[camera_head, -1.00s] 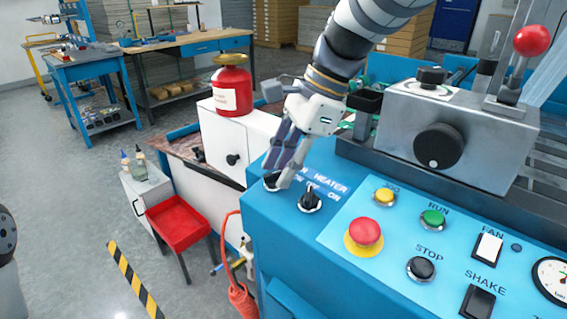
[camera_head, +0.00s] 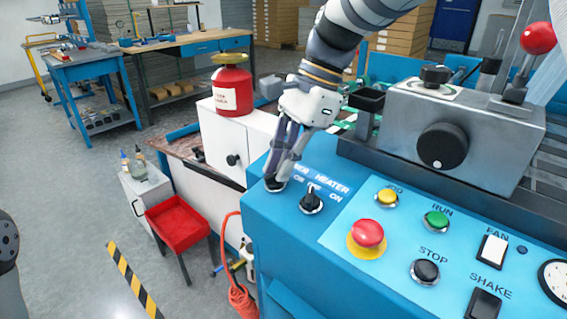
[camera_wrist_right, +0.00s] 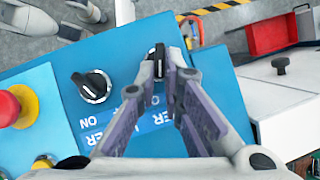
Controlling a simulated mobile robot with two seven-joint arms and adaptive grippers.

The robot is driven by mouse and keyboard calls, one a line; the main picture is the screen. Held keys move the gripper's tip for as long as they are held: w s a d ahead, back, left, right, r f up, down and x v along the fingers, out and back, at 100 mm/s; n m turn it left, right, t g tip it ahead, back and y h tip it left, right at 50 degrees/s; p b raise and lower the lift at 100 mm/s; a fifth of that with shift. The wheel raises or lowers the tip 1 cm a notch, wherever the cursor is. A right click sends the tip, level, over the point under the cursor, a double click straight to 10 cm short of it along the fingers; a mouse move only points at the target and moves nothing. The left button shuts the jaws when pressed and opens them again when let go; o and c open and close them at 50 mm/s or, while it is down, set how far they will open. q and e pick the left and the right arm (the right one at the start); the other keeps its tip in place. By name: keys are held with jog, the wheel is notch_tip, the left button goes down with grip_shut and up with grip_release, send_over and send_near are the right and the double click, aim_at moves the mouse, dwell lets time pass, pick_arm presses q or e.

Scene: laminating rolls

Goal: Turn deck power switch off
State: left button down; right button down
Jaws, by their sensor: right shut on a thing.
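The deck power switch is a black rotary knob (camera_head: 274,184) at the left corner of the blue control panel (camera_head: 262,225), beside a partly covered label ending in "WER". My right gripper (camera_head: 281,176) reaches down from above and is shut on this knob, covering much of it. In the right wrist view the knob (camera_wrist_right: 157,56) sits between the fingertips of the right gripper (camera_wrist_right: 165,70), with its pointer partly hidden, so I cannot tell its exact setting.
The heater knob (camera_head: 311,201) stands close on the right, also in the wrist view (camera_wrist_right: 94,86). Farther right are a red emergency button (camera_head: 367,234), a green run button (camera_head: 436,220) and a stop button (camera_head: 425,270).

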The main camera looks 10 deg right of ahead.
jog(key=n, duration=0.1)
jog(key=n+g, duration=0.1)
jog(key=shift+w+a+f+n+g+h+b, duration=0.15)
jog(key=shift+w+f+n+g+h+b, duration=0.15)
jog(key=shift+w+n+b, duration=0.1)
jog(key=shift+w+a+n+g+h+b, duration=0.15)
jog(key=shift+n+g+h+b, duration=0.4)
jog(key=shift+n, duration=0.65)
jog(key=n, duration=0.1)
jog(key=n+g+h+b, duration=0.1)
jog(key=shift+w+a+n, duration=0.15)
jog(key=shift+n, duration=0.15)
pick_arm(q)
jog(key=s+f+g, duration=0.2)
jog(key=s+f, duration=0.3)
jog(key=shift+b, duration=0.45)
pick_arm(e)
jog(key=shift+a+r+n+h, duration=0.15)
jog(key=shift+n+h, duration=0.2)
jog(key=shift+n, duration=0.25)
jog(key=shift+r+g, duration=0.1)
jog(key=shift+g, duration=0.15)
jog(key=c, duration=1.7)
grip_release()
